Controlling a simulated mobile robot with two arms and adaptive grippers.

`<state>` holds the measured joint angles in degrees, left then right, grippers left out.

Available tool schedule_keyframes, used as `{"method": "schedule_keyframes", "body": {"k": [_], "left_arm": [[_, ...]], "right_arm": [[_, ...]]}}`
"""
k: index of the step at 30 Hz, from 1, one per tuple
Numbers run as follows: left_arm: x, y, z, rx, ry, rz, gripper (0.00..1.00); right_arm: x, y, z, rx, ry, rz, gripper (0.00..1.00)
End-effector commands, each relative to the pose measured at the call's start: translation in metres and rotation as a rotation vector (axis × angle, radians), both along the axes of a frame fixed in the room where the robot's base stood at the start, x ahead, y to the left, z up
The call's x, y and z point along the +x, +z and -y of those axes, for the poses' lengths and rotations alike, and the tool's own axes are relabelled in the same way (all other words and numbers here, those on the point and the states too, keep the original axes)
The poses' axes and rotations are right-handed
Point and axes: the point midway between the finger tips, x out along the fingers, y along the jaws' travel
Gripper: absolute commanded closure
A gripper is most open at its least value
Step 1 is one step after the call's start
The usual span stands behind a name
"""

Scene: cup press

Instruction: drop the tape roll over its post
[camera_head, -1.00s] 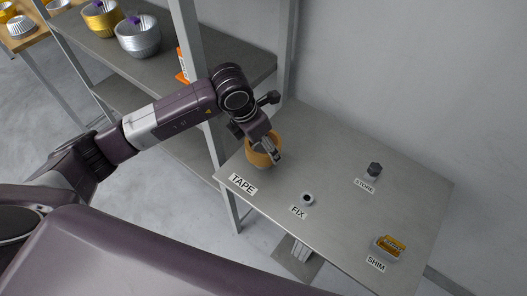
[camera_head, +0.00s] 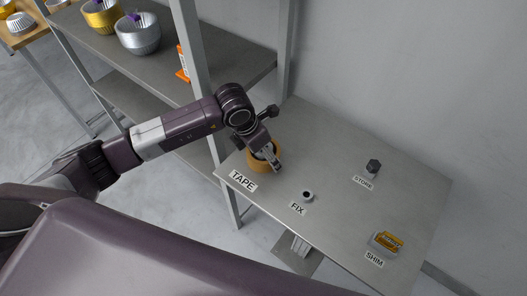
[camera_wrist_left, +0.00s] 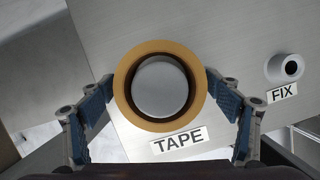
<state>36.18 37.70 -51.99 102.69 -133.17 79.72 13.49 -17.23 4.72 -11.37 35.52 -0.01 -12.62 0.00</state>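The tape roll (camera_head: 256,166) is a thick tan ring by the TAPE label (camera_head: 242,182) at the table's near left corner. In the left wrist view the tape roll (camera_wrist_left: 160,126) surrounds the round grey top of the post (camera_wrist_left: 162,88), with a dark gap between them. My left gripper (camera_head: 265,157) points down over the roll. In the wrist view my left gripper (camera_wrist_left: 161,82) has one finger against each side of the roll. The roll's underside is hidden, so I cannot tell if it touches the table. My right gripper is not in view.
A small grey ring (camera_head: 308,195) stands by the FIX label, a dark knob (camera_head: 374,166) by STORE, and an orange-yellow block in a tray (camera_head: 386,242) by SHIM. A grey shelf upright (camera_head: 196,85) stands close behind my left arm.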

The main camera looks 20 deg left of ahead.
Motion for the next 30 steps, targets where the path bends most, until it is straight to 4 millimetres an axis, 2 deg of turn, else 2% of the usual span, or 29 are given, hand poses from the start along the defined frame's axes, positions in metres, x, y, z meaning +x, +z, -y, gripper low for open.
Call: {"method": "schedule_keyframes", "body": {"k": [8,13,17,24,30], "left_arm": [[0.000,0.001,0.000,0.000,0.000,0.000,0.13],[0.000,0.009,-0.002,0.000,0.000,0.002,0.13],[-0.006,0.030,-0.006,0.000,0.000,0.005,0.13],[-0.018,0.081,-0.014,0.000,0.000,0.006,0.13],[-0.026,0.108,-0.019,0.001,0.001,0.002,0.13]], "right_arm": [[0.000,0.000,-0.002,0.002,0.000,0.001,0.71],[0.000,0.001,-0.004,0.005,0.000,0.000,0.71],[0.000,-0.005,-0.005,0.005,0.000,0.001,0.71],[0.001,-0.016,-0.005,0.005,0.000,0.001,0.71],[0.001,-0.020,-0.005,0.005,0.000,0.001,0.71]]}}
